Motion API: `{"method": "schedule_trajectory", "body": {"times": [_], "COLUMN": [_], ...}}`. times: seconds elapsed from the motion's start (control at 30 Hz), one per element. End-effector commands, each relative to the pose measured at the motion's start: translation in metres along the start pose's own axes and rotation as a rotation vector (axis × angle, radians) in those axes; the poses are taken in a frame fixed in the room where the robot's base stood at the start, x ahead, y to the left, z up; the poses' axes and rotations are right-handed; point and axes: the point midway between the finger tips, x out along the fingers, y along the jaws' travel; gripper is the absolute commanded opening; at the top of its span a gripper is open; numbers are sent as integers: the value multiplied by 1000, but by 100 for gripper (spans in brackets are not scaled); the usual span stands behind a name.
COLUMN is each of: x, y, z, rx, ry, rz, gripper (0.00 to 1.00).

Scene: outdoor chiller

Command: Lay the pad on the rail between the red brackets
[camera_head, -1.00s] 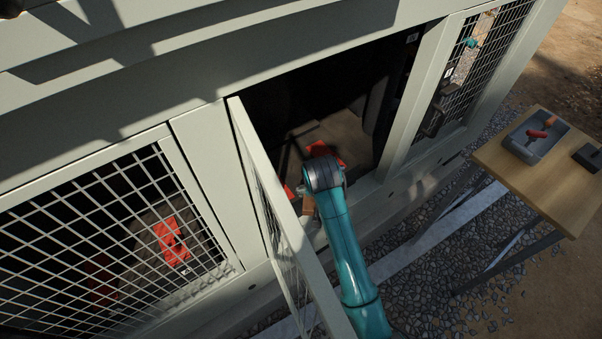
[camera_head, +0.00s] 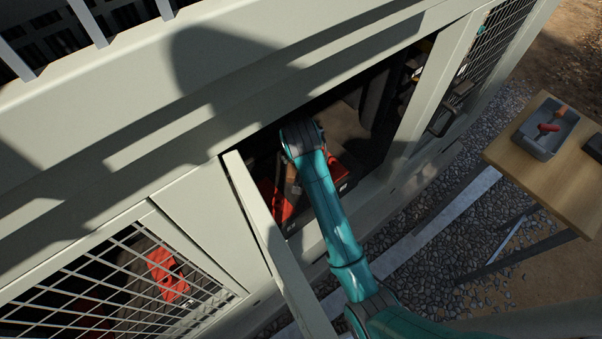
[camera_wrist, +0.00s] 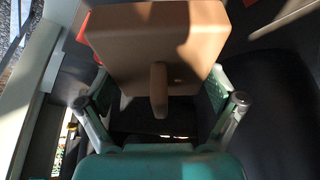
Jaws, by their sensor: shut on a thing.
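My gripper (camera_wrist: 160,92) is shut on the pad (camera_wrist: 155,38), a brown block with a small peg on its near face. The fingers grip it from both sides in the wrist view. In the head view my arm reaches through the open panel into the dark bay, and a brown piece, likely the pad (camera_head: 291,180), shows just below the wrist. A red bracket (camera_head: 273,203) is left of it, and more red (camera_head: 331,164) shows right of the arm. A red edge (camera_wrist: 84,28) is beside the pad in the wrist view. The rail cannot be made out clearly; my arm hides part of the bay.
The bay's frame post (camera_head: 430,95) is to the right. A wooden table (camera_head: 540,180) with a grey tray (camera_head: 541,146) stands at the far right. Another red part (camera_head: 167,273) sits behind the left mesh.

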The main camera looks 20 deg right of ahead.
Motion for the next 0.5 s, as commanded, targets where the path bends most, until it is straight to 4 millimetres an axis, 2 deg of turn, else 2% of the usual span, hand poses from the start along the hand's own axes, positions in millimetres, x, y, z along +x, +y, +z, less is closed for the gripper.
{"method": "schedule_trajectory", "body": {"times": [0.03,0.2,0.5], "x": [10,34,55], "y": [1,0,0], "z": [6,15,24], "rx": [-1,0,-1], "ry": [-4,-2,-2], "rz": [2,1,1], "gripper": [45,45,45]}}
